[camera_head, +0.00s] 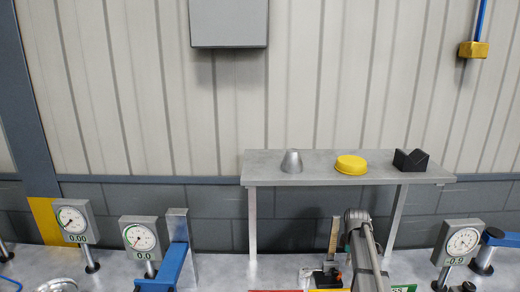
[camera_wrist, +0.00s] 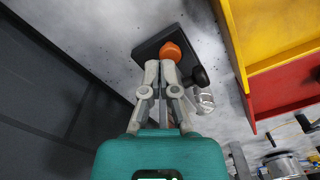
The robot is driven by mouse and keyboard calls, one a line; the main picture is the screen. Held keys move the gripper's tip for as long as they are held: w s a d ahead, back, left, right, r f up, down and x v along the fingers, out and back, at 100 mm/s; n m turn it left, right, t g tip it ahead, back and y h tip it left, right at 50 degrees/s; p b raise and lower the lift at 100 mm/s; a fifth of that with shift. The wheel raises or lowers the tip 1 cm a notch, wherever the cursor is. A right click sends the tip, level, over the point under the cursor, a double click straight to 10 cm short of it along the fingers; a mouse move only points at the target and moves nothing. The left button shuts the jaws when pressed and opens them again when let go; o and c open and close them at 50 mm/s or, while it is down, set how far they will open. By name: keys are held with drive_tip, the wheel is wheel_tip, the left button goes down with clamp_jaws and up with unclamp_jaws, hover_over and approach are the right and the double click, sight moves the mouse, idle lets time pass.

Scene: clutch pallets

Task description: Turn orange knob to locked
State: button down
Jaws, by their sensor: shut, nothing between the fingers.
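The orange knob (camera_wrist: 171,50) sits on a dark square base (camera_wrist: 146,48) in the wrist view. A black rounded handle (camera_wrist: 201,76) and a silver cylindrical fitting (camera_wrist: 204,99) are beside it. My gripper (camera_wrist: 160,66) is shut and empty, its fingertips close together at the knob's near edge. They overlap the knob's lower side in the picture; I cannot tell whether they touch it. No locked marking is readable. In the head view my arm reaches down at the lower middle, and the knob cannot be made out there.
Yellow (camera_wrist: 270,30) and red (camera_wrist: 282,88) bins stand right of the knob in the wrist view. In the head view, a grey shelf (camera_head: 300,178) holds a silver cone (camera_head: 291,162), a yellow disc (camera_head: 351,165) and a black V-block (camera_head: 410,160). Several dial gauges (camera_head: 139,237) stand on the bench.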

drive_tip(key=shift+f+b, duration=2.7)
drive_tip(key=shift+f, duration=0.25)
drive_tip(key=shift+a, duration=0.3)
drive_tip(key=shift+s+a, duration=0.15)
drive_tip(key=shift+s, duration=0.35)
drive_tip(key=shift+s+a, duration=0.3)
drive_tip(key=shift+a, duration=0.05)
drive_tip(key=shift+s+d, duration=0.2)
drive_tip(key=shift+s, duration=0.1)
drive_tip(key=shift+d+r, duration=0.1)
idle(0.3)
wheel_tip(320, 180, up, 6)
drive_tip(key=p, duration=0.6)
idle(0.5)
